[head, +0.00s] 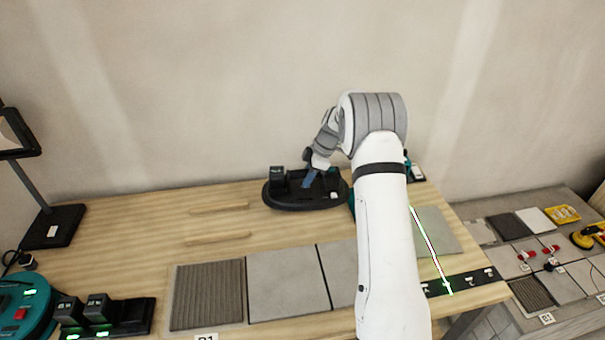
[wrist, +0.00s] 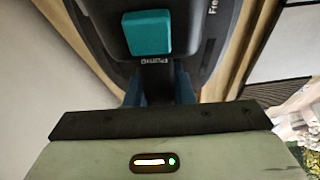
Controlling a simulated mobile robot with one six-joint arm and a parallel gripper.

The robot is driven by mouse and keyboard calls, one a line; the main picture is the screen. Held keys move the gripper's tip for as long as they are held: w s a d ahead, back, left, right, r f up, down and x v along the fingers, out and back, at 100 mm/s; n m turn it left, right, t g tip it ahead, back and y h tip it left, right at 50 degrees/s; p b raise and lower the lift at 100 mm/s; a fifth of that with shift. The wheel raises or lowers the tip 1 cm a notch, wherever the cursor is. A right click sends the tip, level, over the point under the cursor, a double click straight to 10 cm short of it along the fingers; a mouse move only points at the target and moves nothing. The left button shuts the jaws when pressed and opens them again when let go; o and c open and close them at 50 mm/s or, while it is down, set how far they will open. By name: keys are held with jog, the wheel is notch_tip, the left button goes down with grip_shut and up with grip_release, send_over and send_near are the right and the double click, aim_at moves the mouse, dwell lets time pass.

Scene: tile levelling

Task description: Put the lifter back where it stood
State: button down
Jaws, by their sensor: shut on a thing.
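The lifter (head: 300,200) is a dark oval device with upright blocks on top, at the back of the wooden bench. My gripper (head: 309,178) is over its middle, shut on it, with blue fingers pointing down. In the wrist view the lifter's black body (wrist: 205,55) fills the top, with a teal button and a "Pump" label. I cannot tell whether the lifter's underside touches the bench.
Tiles (head: 285,282) lie along the bench front, partly behind my arm. A green line crosses a pale tile (head: 437,231) at right. A dock with batteries (head: 125,317) and a teal machine (head: 25,305) stand at front left. Bare wood (head: 130,235) lies left of the lifter.

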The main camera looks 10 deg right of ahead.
aim_at(309, 188)
jog(key=shift+a+f, duration=0.3)
jog(key=shift+f, duration=0.3)
jog(key=shift+f+b, duration=0.5)
jog(key=shift+f, duration=1.4)
jog(key=shift+s+f+b, duration=0.1)
jog(key=shift+f+b, duration=0.05)
jog(key=shift+b, duration=1)
jog(key=shift+f+b, duration=0.2)
jog(key=shift+b, duration=0.45)
jog(key=shift+f+b, duration=0.45)
jog(key=shift+b, duration=0.1)
dwell(0.4)
jog(key=c, duration=1.4)
grip_release()
jog(key=shift+o, duration=1.2)
